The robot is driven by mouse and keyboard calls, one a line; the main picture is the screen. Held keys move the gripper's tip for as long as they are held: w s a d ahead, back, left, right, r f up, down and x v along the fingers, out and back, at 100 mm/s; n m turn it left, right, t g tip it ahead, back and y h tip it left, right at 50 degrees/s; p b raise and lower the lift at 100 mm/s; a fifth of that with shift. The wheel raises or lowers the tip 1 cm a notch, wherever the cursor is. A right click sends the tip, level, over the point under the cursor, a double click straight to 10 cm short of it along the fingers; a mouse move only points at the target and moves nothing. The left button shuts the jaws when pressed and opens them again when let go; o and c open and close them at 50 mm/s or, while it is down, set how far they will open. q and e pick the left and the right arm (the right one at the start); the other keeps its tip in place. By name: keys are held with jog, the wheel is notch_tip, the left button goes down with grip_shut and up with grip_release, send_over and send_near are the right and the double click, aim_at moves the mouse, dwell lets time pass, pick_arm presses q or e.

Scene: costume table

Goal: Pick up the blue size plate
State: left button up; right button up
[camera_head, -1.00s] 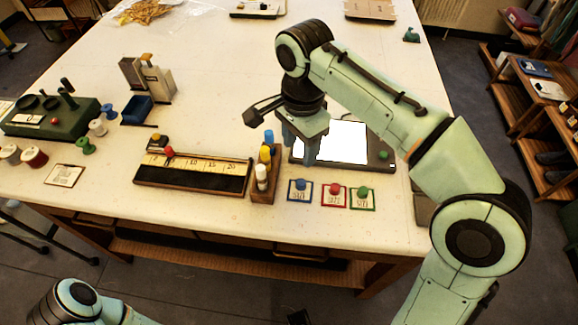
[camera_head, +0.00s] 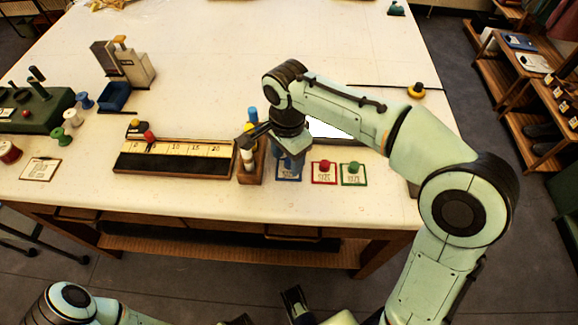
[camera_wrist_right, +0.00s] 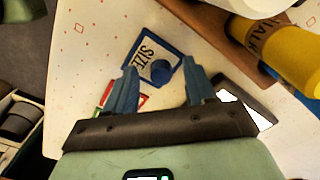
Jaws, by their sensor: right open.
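The blue size plate (camera_head: 284,177) lies flat on the table, partly hidden by my right gripper in the head view. In the right wrist view the plate (camera_wrist_right: 146,50) shows its blue rim, the word SIZE and a round blue knob. My right gripper (camera_wrist_right: 160,68) is open above it, with the knob between the two fingertips in that view. Whether the fingers touch the plate cannot be told. In the head view the right gripper (camera_head: 291,162) points down over the plate. Part of my left arm shows at the bottom left; its gripper is not clearly seen.
A red plate (camera_head: 323,173) and a green plate (camera_head: 353,174) lie close to the right. A wooden rack (camera_head: 250,172) with chalk bottles stands close on the left. Behind is a bright white pad (camera_head: 330,129). A ruler box (camera_head: 176,159) lies farther left.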

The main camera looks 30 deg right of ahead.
jog(key=shift+f, duration=0.15)
grip_shut()
